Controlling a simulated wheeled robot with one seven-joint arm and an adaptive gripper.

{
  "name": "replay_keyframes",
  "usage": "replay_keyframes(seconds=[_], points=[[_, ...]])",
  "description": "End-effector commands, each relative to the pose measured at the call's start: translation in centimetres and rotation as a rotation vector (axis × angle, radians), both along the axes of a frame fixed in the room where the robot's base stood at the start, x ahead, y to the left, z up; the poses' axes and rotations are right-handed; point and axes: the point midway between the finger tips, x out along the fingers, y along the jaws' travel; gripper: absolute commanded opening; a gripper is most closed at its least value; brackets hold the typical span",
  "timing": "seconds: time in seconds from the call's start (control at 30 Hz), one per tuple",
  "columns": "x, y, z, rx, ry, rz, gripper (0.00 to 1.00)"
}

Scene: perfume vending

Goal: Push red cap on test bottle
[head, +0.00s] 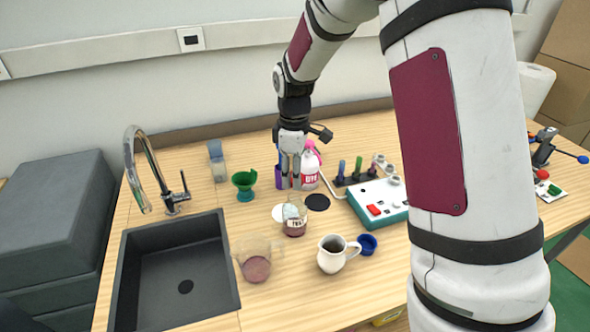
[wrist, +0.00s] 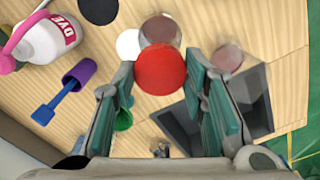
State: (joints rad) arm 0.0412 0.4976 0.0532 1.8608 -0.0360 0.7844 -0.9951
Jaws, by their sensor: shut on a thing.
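A round red cap (wrist: 161,70) sits between the two fingers of my gripper (wrist: 160,84) in the wrist view. My gripper is shut on it. In the head view my gripper (head: 290,186) points down above the table, beside the dye bottle; I cannot make out the cap there. The test bottle (head: 295,229), small and clear with a pale label and dark reddish liquid, stands upright in front of my gripper. In the wrist view a round pinkish-grey shape, seemingly the test bottle (wrist: 160,27), lies just beyond the cap, partly hidden by it. The cap appears apart from the bottle.
A white dye bottle (head: 310,173) and a purple cylinder (head: 279,176) stand close to my gripper. A glass beaker (head: 257,262), a white jug (head: 332,256) and a blue cap (head: 368,243) are in front. The sink (head: 180,275) is left; a teal-and-white device (head: 382,198) is right.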

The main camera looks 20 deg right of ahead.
Motion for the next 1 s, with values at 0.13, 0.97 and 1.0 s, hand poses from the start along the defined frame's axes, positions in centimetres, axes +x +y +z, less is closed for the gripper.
replay_keyframes(seconds=[0.13, 0.97, 1.0], points=[[0.0, 0.0, -1.6, -0.001, 0.003, 0.001, 0.28], [0.0, 0.0, -4.7, 0.0, 0.0, 0.002, 0.28], [0.0, 0.0, -4.7, 0.0, 0.0, 0.002, 0.28]])
